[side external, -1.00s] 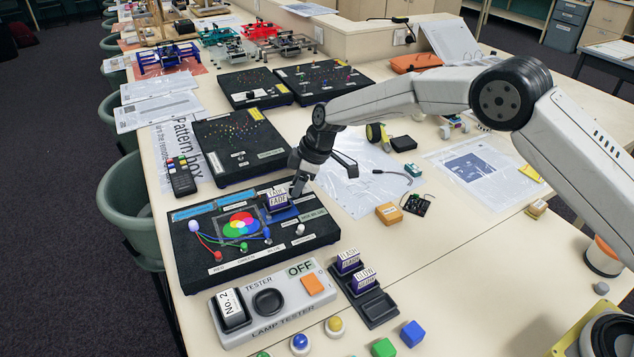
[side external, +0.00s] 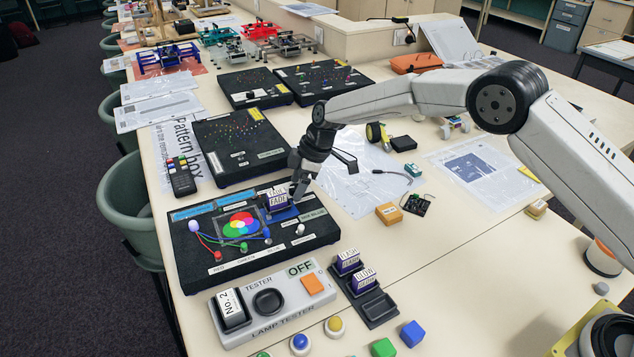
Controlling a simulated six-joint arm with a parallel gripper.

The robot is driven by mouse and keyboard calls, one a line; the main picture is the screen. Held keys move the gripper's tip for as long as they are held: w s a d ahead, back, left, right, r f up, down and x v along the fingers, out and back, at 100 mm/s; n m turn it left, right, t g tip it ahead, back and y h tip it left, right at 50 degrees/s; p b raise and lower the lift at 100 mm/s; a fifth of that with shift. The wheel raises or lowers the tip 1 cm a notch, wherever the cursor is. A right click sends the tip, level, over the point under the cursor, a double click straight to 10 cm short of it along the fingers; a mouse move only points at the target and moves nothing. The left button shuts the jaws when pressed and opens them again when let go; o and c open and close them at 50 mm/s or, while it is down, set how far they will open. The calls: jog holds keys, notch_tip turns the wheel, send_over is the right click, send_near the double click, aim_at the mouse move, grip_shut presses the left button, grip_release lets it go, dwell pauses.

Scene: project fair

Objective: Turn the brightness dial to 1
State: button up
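A purple and white block marked FADE (side external: 278,202) sits in a blue holder at the back of the box. My gripper (side external: 297,193) points down just right of this block, behind the white knob and apart from it. Its finger gap is not clear.
The grey lamp tester (side external: 285,318) with an OFF display lies in front. A black tray (side external: 378,310) with two purple blocks stands to its right. Coloured buttons and cubes lie at the front edge. Other black boxes stand behind.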

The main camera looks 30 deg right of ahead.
jog(key=shift+r, duration=0.1)
jog(key=v, duration=0.7)
jog(key=shift+r, duration=0.3)
jog(key=shift+d, duration=0.15)
jog(key=s+d+m+h, duration=0.1)
jog(key=s+d+m, duration=0.3)
jog(key=s, duration=0.6)
jog(key=s+d+f+m+h, duration=0.1)
jog(key=s+d+m, duration=0.4)
jog(key=s, duration=0.6)
jog(key=s+d+m+t+h, duration=0.1)
jog(key=s+d+m+h, duration=0.1)
jog(key=s+d+m, duration=0.2)
jog(key=s+d, duration=0.3)
jog(key=s, duration=0.3)
jog(key=shift+s+d+f+m, duration=0.25)
jog(key=shift+s+d+m, duration=0.05)
jog(key=shift+d, duration=0.05)
